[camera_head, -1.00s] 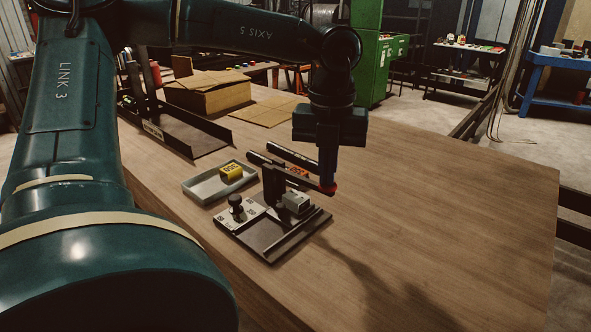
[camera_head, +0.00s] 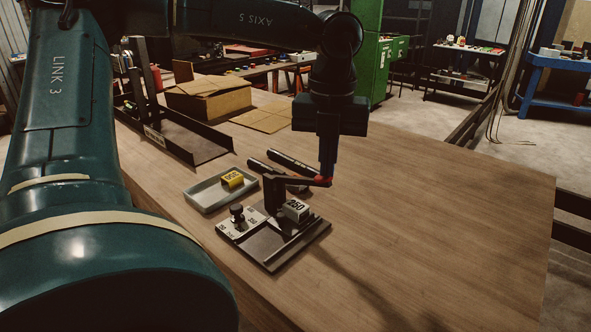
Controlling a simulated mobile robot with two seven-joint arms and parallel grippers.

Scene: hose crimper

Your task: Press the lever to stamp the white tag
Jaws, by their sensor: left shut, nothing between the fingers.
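The crimper (camera_head: 276,250) stands on the wooden table, a flat dark base with an upright post. A dial plate with a black knob (camera_head: 237,212) is at the left of the base. My right gripper is out of view.
A grey tray (camera_head: 205,198) with a yellow tag (camera_head: 232,178) lies behind the crimper. A black rack (camera_head: 175,137) and cardboard box (camera_head: 208,97) are farther back. The table's right side is clear.

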